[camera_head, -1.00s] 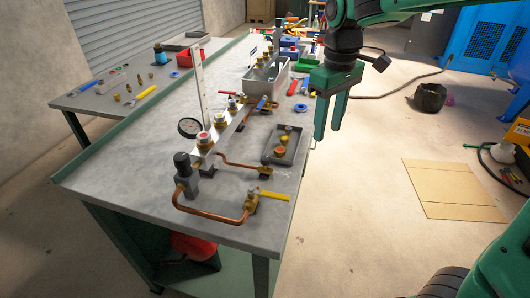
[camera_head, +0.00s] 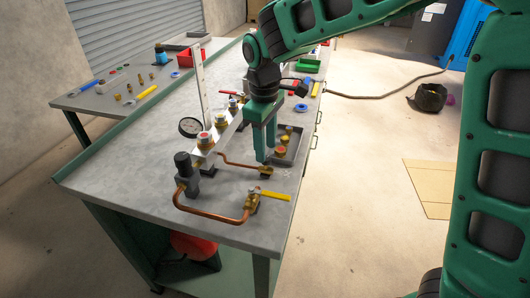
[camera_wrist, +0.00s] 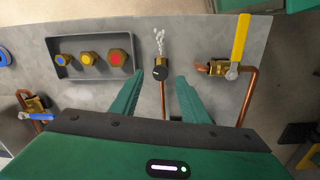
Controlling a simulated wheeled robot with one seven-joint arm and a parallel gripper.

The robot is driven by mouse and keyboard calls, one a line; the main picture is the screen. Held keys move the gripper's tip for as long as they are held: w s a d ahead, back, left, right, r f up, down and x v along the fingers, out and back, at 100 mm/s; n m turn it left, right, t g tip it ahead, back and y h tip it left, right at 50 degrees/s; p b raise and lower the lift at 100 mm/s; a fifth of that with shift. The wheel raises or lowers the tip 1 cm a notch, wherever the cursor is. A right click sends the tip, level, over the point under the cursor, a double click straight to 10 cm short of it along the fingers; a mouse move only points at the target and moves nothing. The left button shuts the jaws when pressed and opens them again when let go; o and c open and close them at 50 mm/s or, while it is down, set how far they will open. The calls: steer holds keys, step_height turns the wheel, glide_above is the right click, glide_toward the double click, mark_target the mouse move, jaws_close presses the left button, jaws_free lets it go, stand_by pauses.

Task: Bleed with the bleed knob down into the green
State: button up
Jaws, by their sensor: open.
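The bleed knob (camera_wrist: 161,73) is small, round and black, with a pale mark on top, in the wrist view. It sits at the end of a copper pipe, with a white wispy shape beside it. My gripper (camera_wrist: 158,77) is open, its fingers on either side of the knob in that view and apart from it. In the head view my gripper (camera_head: 267,154) points down above the brass fitting (camera_head: 265,170) at the pipe's end. The round gauge (camera_head: 189,127) stands left on the bench; its needle and any green band are too small to read.
A valve with a yellow lever (camera_head: 270,196) is close by, and right of the knob in the wrist view (camera_wrist: 240,40). A grey tray (camera_wrist: 65,74) with brass fittings lies left there. A black-capped regulator (camera_head: 184,168) stands on the bench (camera_head: 130,185).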

steer(key=shift+f, duration=1.45)
jaws_close()
steer(key=shift+w+d+m, duration=0.1)
steer(key=shift+m, duration=0.6)
jaws_free()
steer(key=shift+r, duration=0.1)
